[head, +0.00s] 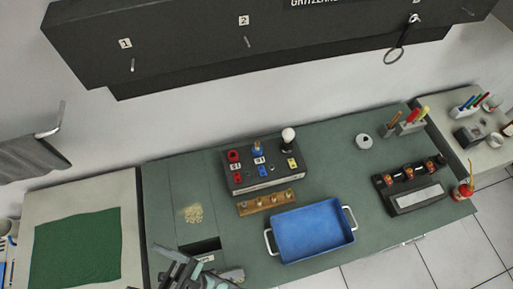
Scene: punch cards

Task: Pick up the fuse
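I cannot pick out the fuse for sure at this size. A wooden strip (266,202) with several small pale metal pieces lies in front of the dark control box (262,178). A black device (410,190) at the right holds several small red and dark cylinders along its top. My gripper (172,262) is at the bottom edge, left of the blue tray and partly cut off. It is apart from the strip and the device. Its finger gap is not clear, and I see nothing held in it.
A blue tray (313,230) with pale handles stands on the green bench. A dark slot (200,244) and a pale granular patch (193,213) are at the left. A white roll (364,142) and a pen holder (410,124) stand at the back right. The dark wall rack (190,40) hangs above.

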